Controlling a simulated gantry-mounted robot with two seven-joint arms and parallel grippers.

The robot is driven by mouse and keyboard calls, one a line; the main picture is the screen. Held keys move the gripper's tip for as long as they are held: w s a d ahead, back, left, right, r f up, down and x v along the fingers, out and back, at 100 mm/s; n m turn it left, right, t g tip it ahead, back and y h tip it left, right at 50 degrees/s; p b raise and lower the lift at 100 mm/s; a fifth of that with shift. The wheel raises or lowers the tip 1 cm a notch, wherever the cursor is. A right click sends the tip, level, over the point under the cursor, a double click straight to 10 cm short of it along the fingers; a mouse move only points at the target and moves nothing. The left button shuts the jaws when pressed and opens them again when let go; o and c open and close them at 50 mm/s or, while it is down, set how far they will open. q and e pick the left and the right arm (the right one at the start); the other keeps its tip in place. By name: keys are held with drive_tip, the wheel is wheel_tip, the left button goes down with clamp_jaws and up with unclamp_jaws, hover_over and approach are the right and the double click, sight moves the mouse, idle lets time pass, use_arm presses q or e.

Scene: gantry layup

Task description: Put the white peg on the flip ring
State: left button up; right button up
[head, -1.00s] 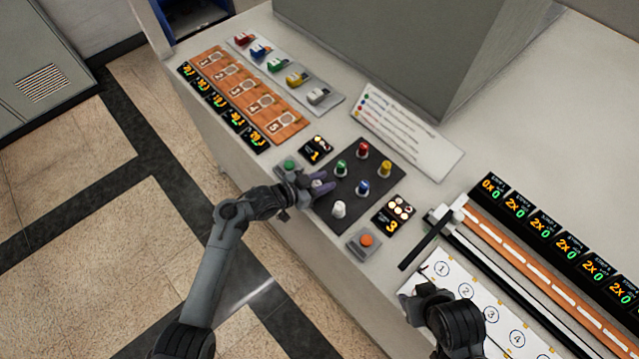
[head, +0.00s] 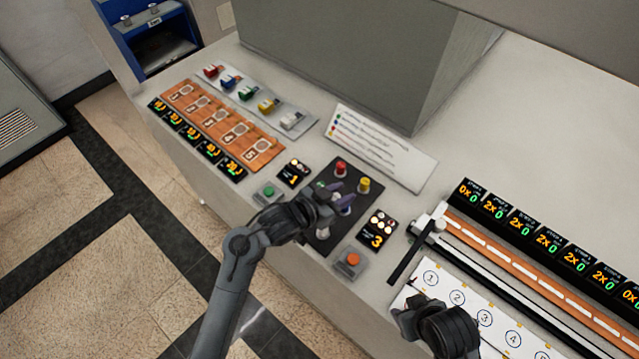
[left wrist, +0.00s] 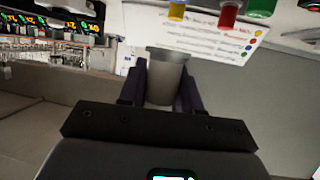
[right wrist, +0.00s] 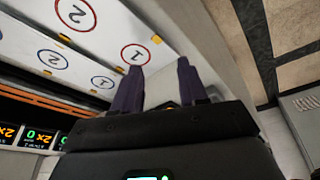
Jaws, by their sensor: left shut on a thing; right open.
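My left gripper (head: 336,193) is over the dark peg board (head: 352,226). In the left wrist view it is shut on a pale grey cylinder (left wrist: 167,72), which looks like the white peg in shade. On the board a red peg (head: 340,169) and a yellow peg (head: 363,186) show clearly. The green peg (head: 319,186) is partly covered by the gripper, and the arm covers the board's near left part. No thing is plainly recognisable as the flip ring. My right gripper (right wrist: 160,85) is open and empty near a white slab with numbered circles (right wrist: 105,38).
A green button (head: 268,191) and an orange button (head: 352,259) sit beside the board. A white legend plate (head: 382,150) lies behind it. An orange numbered strip (head: 222,125) with coloured switches behind it is at left. A black bar (head: 405,262) lies at right.

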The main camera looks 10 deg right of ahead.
use_arm(q)
drive_tip(key=a+f+n+t+y, duration=0.2)
drive_tip(key=a+n+t+y, duration=0.65)
drive_tip(key=a, duration=2.25)
use_arm(e)
drive_tip(key=shift+a, duration=0.1)
use_arm(q)
drive_tip(key=s+r+n+g+y+p, duration=0.1)
drive_tip(key=s+r+p, duration=0.3)
drive_tip(key=r+p, duration=0.5)
drive_tip(key=s+r+n+g+y+p, duration=0.1)
drive_tip(key=s+r+n+p, duration=0.1)
drive_tip(key=s+r+p, duration=0.3)
drive_tip(key=shift+s+a+r+y+p, duration=0.35)
drive_tip(key=shift+r+p, duration=1.9)
drive_tip(key=shift+p, duration=1.4)
use_arm(e)
wheel_tip(320, 180, up, 21)
